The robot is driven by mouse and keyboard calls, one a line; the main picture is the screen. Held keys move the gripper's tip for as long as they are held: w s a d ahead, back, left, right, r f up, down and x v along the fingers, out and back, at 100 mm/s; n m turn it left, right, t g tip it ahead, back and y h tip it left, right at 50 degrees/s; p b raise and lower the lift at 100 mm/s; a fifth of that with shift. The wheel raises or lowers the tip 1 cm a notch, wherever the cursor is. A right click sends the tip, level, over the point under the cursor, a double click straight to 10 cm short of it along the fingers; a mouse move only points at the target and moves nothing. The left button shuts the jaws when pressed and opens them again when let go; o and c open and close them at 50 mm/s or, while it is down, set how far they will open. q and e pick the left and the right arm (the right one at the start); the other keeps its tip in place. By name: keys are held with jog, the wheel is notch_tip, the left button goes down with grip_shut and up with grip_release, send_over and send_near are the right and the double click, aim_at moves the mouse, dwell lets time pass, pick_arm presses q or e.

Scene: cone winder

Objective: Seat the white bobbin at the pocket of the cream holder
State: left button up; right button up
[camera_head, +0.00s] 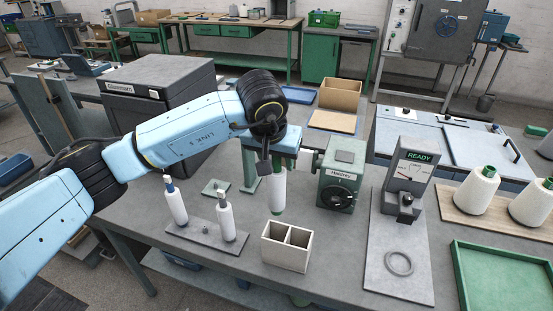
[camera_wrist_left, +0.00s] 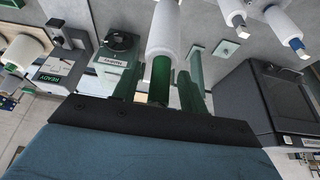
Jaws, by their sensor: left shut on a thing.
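The white bobbin (camera_head: 277,190) has a green core and hangs upright from my left gripper (camera_head: 276,160), which is shut on its upper end. In the left wrist view the bobbin (camera_wrist_left: 164,28) shows with its green end (camera_wrist_left: 160,80) at the gripper. The cream holder (camera_head: 286,255) is an open box with two pockets and a divider, standing on the grey table. The bobbin's lower green tip is above and slightly behind the holder in the head view, apart from it. Both pockets look empty. My right gripper is not in view.
Two white bobbins stand on pegs on a grey plate (camera_head: 205,238) left of the holder. A green winder unit (camera_head: 341,180) stands behind right. A gauge stand (camera_head: 400,255) with a ring, cream cones (camera_head: 476,190) and a green tray (camera_head: 505,280) are farther right. A dark cabinet (camera_head: 160,85) stands behind the arm.

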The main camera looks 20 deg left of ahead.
aim_at(277, 189)
pick_arm(q)
jog(key=shift+b, duration=0.35)
dwell(0.7)
jog(key=shift+f, duration=0.1)
jog(key=shift+f+b, duration=1.2)
jog(key=shift+b, duration=0.05)
jog(key=shift+f+b, duration=0.85)
jog(key=shift+f, duration=0.1)
jog(key=shift+f+b, duration=2.1)
jog(key=shift+f, duration=0.15)
jog(key=shift+f+b, duration=2.05)
jog(key=shift+f, duration=0.35)
